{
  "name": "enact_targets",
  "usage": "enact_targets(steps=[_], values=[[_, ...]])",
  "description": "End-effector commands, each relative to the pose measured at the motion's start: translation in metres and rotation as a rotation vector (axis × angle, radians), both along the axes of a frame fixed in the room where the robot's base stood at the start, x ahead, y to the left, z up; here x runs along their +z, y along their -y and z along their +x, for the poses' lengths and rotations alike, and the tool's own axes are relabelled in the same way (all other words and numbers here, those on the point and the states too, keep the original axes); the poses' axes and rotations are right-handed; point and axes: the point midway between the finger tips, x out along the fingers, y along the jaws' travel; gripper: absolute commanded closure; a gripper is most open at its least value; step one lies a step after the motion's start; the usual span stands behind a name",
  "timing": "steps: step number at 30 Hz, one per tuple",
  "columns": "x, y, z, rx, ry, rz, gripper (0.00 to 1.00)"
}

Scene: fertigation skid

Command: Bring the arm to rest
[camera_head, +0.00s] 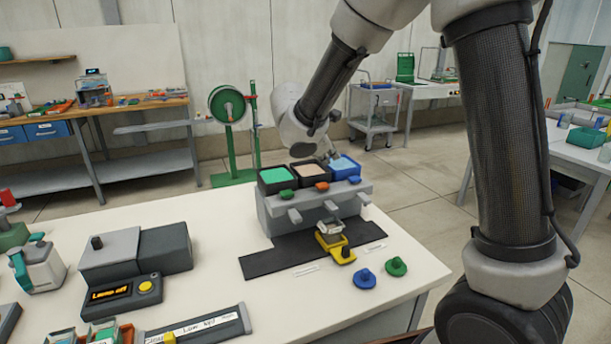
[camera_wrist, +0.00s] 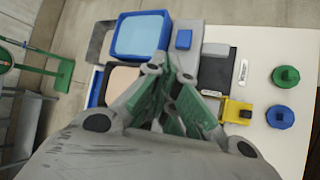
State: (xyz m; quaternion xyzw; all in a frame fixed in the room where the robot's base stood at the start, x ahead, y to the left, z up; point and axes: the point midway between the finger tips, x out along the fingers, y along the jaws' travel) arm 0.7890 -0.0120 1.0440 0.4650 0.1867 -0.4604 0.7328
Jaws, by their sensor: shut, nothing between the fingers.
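My arm reaches from the upper right over the grey fertigation skid (camera_head: 290,213) on the white table (camera_head: 225,265). My gripper (camera_head: 331,156) is beside the blue tank (camera_head: 345,168) at the skid's back right, and the wrist partly hides it. In the wrist view my gripper (camera_wrist: 174,62) is shut and empty. Its green-padded fingers meet in front of the blue tank (camera_wrist: 141,36), and I cannot tell whether they touch it.
A yellow holder (camera_head: 335,243) with a small container stands before the skid. A blue knob (camera_head: 365,278) and a green knob (camera_head: 396,266) lie right of it. A lamp box (camera_head: 120,298) and a labelled tray (camera_head: 200,330) occupy the left.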

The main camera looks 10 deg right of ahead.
Motion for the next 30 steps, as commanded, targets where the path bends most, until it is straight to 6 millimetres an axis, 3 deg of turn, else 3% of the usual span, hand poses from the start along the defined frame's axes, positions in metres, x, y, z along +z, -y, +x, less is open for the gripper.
enact_targets(steps=[2,6,13,18,21,25,30], values=[[-0.009,0.009,-0.013,-0.069,-0.02,0.025,1.0],[-0.021,0.035,-0.061,-0.282,-0.064,0.117,1.0],[0.003,0.09,-0.168,-0.748,-0.053,0.412,1.0],[0.023,0.108,-0.247,-1.054,-0.013,0.693,1.0],[0.034,0.111,-0.283,-1.185,0.031,0.865,1.0],[0.05,0.115,-0.312,-1.267,0.113,1.039,1.0],[0.072,0.13,-0.326,-1.28,0.234,1.129,1.0]])
